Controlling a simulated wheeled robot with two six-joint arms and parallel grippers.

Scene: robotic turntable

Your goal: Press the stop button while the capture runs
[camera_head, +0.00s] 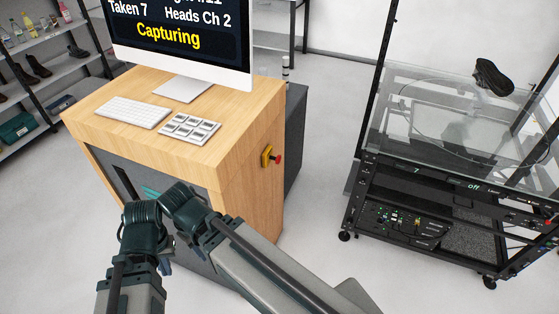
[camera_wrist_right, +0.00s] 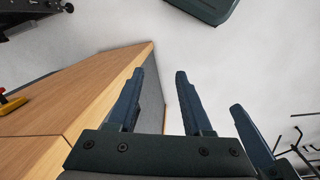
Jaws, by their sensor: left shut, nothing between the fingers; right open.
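The red stop button (camera_head: 277,159) sits on a yellow housing (camera_head: 266,156) on the right side of the wooden desk (camera_head: 235,115). It also shows at the left edge of the right wrist view (camera_wrist_right: 3,91). The monitor (camera_head: 180,35) reads "Capturing" and "Taken 7". My left gripper (camera_head: 141,222) is shut and empty in front of the desk; its fingertips are hard to see. My right gripper (camera_head: 185,207) is close beside it, left of the button and apart from it. In the right wrist view its fingers (camera_wrist_right: 155,76) are open with nothing between them.
A keyboard (camera_head: 133,112) and a key pad (camera_head: 190,128) lie on the desk. At right stands a black wheeled rack (camera_head: 400,228) with a clear enclosure and a dark shoe (camera_head: 493,77); its display reads "off". Shelves (camera_head: 50,75) stand at left. Floor between desk and rack is clear.

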